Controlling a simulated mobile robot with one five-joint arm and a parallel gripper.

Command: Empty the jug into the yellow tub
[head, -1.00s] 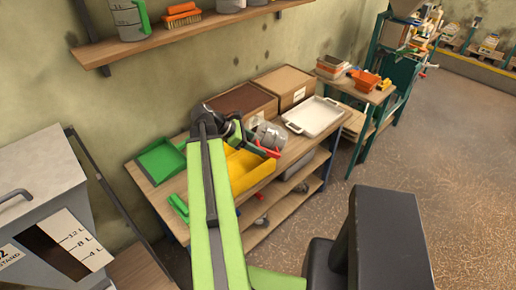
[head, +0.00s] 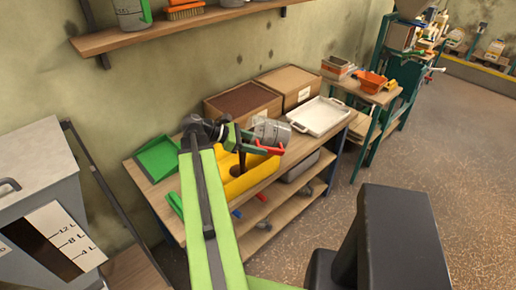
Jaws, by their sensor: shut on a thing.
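The jug (head: 272,131) is a grey, marked cylinder. It is held up at the far right end of the yellow tub (head: 255,177), and I cannot tell clearly how far it tilts. My gripper (head: 262,150), with green and red parts, is shut on the jug's near left side. The yellow tub stands on the wooden bench, below and to the left of the jug. My arm covers part of the tub, and its contents are hidden.
A green dustpan-like tray (head: 158,157) is on the bench's left. Behind are a dark-filled box (head: 243,108) and a closed carton (head: 289,87). A white tray (head: 319,115) lies to the right. A wall shelf (head: 180,30) hangs above. Floor on the right is clear.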

